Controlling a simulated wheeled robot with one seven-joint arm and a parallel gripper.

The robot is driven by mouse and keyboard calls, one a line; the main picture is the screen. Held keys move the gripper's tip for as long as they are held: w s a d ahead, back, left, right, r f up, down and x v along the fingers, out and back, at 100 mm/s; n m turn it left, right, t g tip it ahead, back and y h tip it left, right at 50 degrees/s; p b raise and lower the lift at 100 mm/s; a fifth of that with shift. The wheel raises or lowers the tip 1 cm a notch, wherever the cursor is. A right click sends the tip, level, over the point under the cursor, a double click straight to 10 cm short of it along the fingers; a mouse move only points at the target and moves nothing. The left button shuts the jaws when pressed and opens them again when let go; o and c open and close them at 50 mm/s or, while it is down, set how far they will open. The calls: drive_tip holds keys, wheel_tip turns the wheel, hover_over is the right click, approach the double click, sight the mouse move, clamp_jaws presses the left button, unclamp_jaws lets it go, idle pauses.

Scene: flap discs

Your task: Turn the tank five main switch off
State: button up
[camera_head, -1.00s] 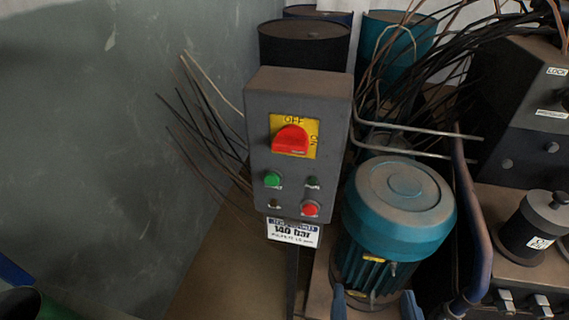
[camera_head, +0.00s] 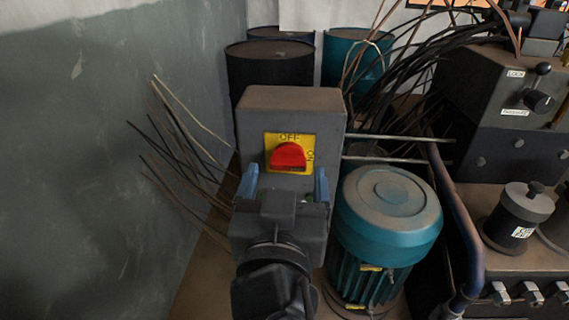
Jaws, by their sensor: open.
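The main switch (camera_head: 288,157) is a red rotary knob on a yellow plate marked OFF at the top and ON at the right. It sits on the upper front of a grey control box (camera_head: 290,101). My gripper (camera_head: 284,182) is in front of the box, with its blue fingers spread wide, one lower left and one lower right of the knob. Nothing is between the fingers, and whether they touch the box cannot be told. My gripper and wrist hide the box's lower buttons and label.
A teal motor (camera_head: 388,205) stands close on the right of the box, with a bent pipe (camera_head: 461,220) beyond it. Loose cables (camera_head: 185,130) stick out on the left near the grey wall (camera_head: 90,150). Drums (camera_head: 268,66) stand behind.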

sight(288, 163)
drive_tip(key=shift+w+d, duration=0.1)
drive_tip(key=shift+w, duration=1.35)
drive_tip(key=shift+c, duration=0.2)
drive_tip(key=c, duration=1)
